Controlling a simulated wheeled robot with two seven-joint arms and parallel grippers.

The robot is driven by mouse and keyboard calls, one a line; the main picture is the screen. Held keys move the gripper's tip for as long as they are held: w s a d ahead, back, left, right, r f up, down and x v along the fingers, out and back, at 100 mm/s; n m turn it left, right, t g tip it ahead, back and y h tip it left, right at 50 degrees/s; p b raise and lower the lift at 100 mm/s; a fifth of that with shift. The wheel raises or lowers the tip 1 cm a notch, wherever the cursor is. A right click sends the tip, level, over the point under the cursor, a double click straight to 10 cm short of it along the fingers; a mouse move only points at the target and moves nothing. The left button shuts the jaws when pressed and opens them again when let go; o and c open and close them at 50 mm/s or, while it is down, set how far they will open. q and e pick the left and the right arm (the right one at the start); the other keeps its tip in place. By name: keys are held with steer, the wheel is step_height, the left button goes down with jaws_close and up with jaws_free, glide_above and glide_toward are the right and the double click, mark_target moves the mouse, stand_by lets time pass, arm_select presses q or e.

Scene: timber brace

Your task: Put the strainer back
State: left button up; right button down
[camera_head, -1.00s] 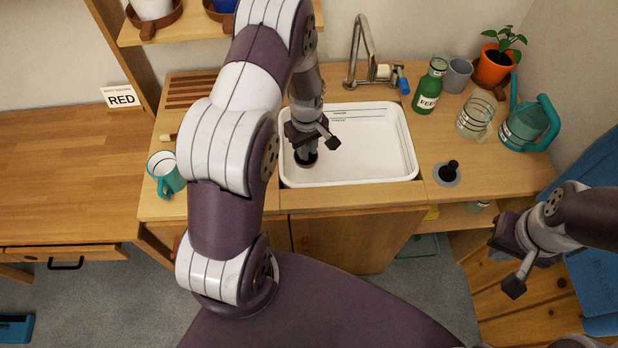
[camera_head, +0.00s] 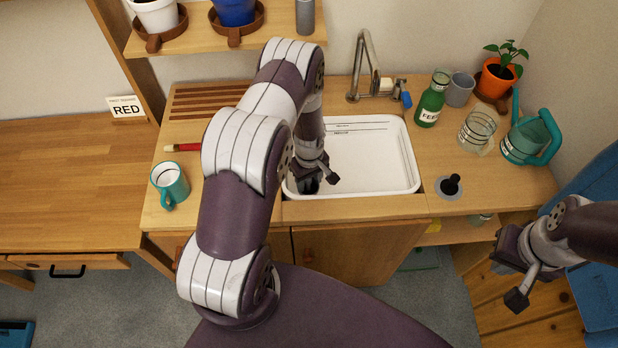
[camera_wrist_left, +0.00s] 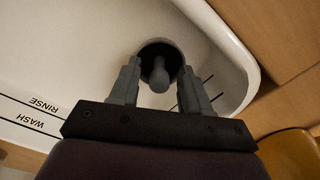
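The strainer, a dark round piece with an upright grey knob (camera_wrist_left: 159,76), shows in the left wrist view near a corner of the white sink (camera_head: 375,165). I cannot tell whether it sits fully in the drain. My left gripper (camera_head: 309,183) is down inside the sink at its front left. The left wrist view also shows this gripper (camera_wrist_left: 160,82), its fingers apart on either side of the knob with a gap at each side. In the head view the gripper hides most of the strainer.
A black-knobbed piece on a grey disc (camera_head: 450,187) stands right of the sink. A green bottle (camera_head: 431,100), glass jar (camera_head: 477,132) and teal watering can (camera_head: 531,138) stand at the right. A teal mug (camera_head: 170,184) is at the left. The faucet (camera_head: 364,68) rises behind the sink.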

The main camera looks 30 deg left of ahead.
mark_target(311, 192)
arm_select(q)
steer(key=shift+w+r, duration=0.1)
steer(key=shift+r, duration=0.55)
step_height(311, 192, up, 13)
steer(key=d+m, duration=0.1)
steer(key=s+d+r+m, duration=0.3)
steer(key=s+r+m, duration=0.2)
steer(key=s+r, duration=0.1)
steer(key=s+d+r+m+t, duration=0.1)
steer(key=s+d+r+m, duration=0.3)
steer(key=s, duration=0.3)
steer(key=shift+s+r+m+b, duration=0.35)
steer(key=shift+r+m+b, duration=0.05)
steer(key=shift+r+m, duration=0.5)
